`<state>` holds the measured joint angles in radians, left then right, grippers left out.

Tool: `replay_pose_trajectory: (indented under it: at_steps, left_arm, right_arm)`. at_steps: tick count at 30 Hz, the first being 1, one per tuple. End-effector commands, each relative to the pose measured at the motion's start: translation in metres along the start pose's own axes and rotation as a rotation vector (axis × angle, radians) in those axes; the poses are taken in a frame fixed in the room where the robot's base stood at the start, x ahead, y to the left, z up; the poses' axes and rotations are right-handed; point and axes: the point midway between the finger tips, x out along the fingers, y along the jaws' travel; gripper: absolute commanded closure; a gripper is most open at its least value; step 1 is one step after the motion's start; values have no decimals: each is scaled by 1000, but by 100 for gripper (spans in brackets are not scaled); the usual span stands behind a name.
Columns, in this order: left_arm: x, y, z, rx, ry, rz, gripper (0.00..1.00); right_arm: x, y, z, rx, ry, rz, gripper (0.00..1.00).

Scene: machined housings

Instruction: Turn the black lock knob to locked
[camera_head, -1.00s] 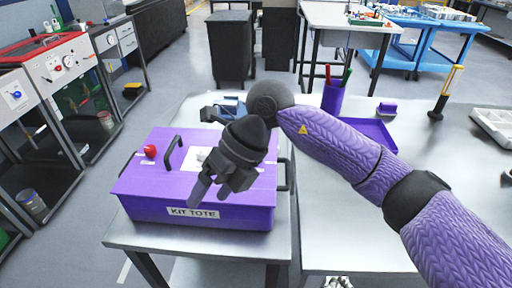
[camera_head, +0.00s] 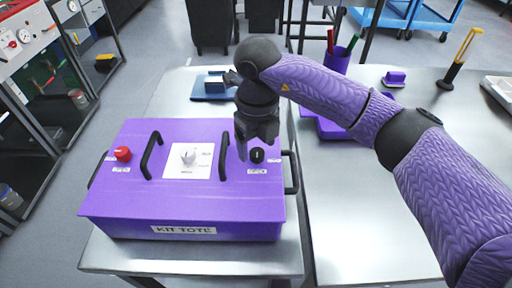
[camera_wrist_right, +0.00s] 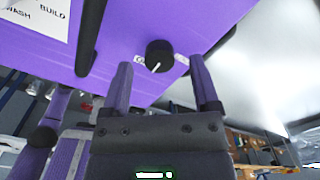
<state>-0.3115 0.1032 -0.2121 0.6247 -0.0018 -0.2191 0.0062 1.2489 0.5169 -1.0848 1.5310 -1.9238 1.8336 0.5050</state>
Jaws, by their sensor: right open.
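The black lock knob (camera_head: 257,155) sits at the right end of the purple kit tote's lid (camera_head: 215,205). My right gripper (camera_head: 255,146) points down close to the knob, open and empty. In the wrist view its two fingertips (camera_wrist_right: 160,72) lie apart on either side of the knob, which appears just beyond them. My left gripper is out of view.
Two black handles stand on the lid, the right one (camera_head: 224,156) close left of my gripper. A white dial (camera_head: 188,155) and a red knob (camera_head: 122,153) lie further left. Behind is a blue item (camera_head: 213,85); a purple pen cup (camera_head: 337,61) stands right.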

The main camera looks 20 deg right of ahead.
Motion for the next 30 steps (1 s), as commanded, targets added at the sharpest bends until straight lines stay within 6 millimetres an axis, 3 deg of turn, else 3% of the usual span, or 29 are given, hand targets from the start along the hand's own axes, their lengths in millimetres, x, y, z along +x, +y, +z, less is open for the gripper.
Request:
replay_pose_trajectory:
  at_steps: [3,11,22,30]
  left_arm:
    - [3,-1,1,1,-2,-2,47]
    - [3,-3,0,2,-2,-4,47]
    - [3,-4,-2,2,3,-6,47]
    - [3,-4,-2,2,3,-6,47]
  right_arm:
    - [13,0,0,-1,0,1,22]
    - [14,0,0,-1,-1,1,22]
    - [14,0,0,-1,-1,1,98]
    - [14,0,0,-12,-1,1,100]
